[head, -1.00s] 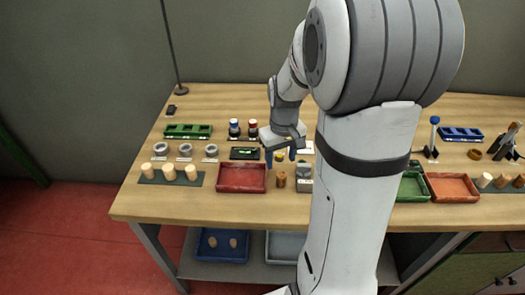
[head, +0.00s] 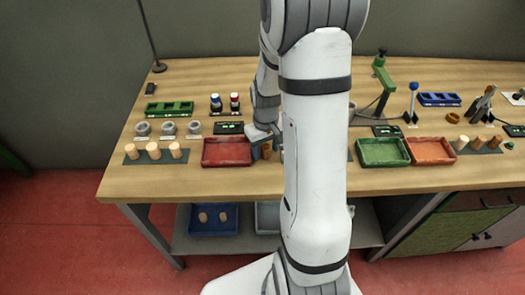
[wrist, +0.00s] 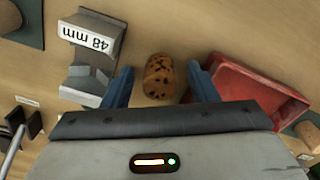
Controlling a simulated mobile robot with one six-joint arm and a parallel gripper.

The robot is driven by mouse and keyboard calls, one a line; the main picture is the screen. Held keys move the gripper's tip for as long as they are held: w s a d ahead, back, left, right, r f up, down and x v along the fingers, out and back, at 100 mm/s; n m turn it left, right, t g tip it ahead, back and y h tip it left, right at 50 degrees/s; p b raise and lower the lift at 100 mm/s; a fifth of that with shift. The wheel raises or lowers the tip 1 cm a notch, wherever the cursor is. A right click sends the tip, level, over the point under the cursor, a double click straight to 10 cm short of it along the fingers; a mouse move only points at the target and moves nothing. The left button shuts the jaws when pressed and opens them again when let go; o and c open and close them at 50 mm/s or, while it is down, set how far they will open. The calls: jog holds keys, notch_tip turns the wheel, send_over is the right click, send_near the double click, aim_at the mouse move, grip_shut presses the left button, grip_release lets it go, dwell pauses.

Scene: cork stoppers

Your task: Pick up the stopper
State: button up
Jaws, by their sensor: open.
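A speckled brown cork stopper (wrist: 158,77) stands between the two blue fingers of my gripper (wrist: 160,84) in the wrist view. The fingers are open, one on each side, with a visible gap between each finger and the cork. In the head view my gripper (head: 265,149) is low over the table, just right of a red tray, and a bit of the brown stopper (head: 266,151) shows between the fingers. My arm covers the area to its right.
The red tray (wrist: 240,75) lies close beside one finger. A grey block labelled 48 mm (wrist: 93,42) lies close to the other. Pale stoppers (head: 154,151) stand on a dark mat at left. Green (head: 383,162) and orange (head: 432,161) trays are at right.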

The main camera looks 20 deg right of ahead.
jog(key=shift+c, duration=0.4)
jog(key=c, duration=0.9)
jog(key=shift+r, duration=0.1)
jog(key=shift+c, duration=0.2)
